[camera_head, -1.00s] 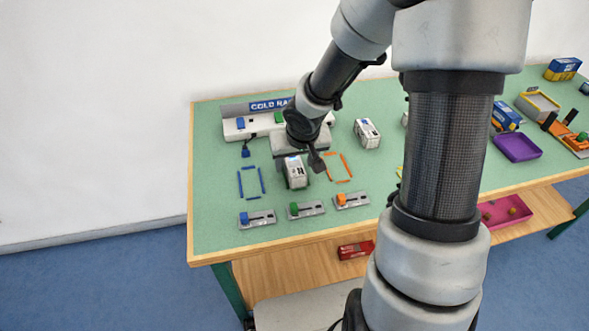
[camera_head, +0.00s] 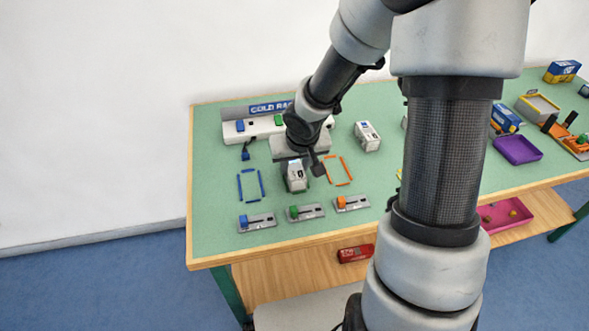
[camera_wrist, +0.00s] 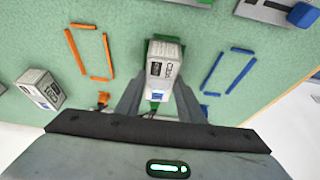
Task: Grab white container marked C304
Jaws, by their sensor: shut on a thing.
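A white container (camera_wrist: 161,64) with dark label panels and a blue patch sits between the fingers of my gripper (camera_wrist: 157,92) in the wrist view. Its lettering is upside down and too small to read surely. Green markings show on the table at both ends of it. In the head view the same container (camera_head: 296,177) stands under my gripper (camera_head: 294,162), between the blue and orange outlines. My gripper is shut on it. Another white container (camera_head: 367,136) stands to the right at the back; it also shows at the left of the wrist view (camera_wrist: 42,90).
A blue outline (camera_head: 250,185) and an orange outline (camera_head: 338,170) lie either side. Several slider units (camera_head: 305,212) line the front. The cold rack (camera_head: 250,127) stands behind. A purple tray (camera_head: 517,149) lies to the right, and a red container (camera_head: 355,253) is on the lower shelf.

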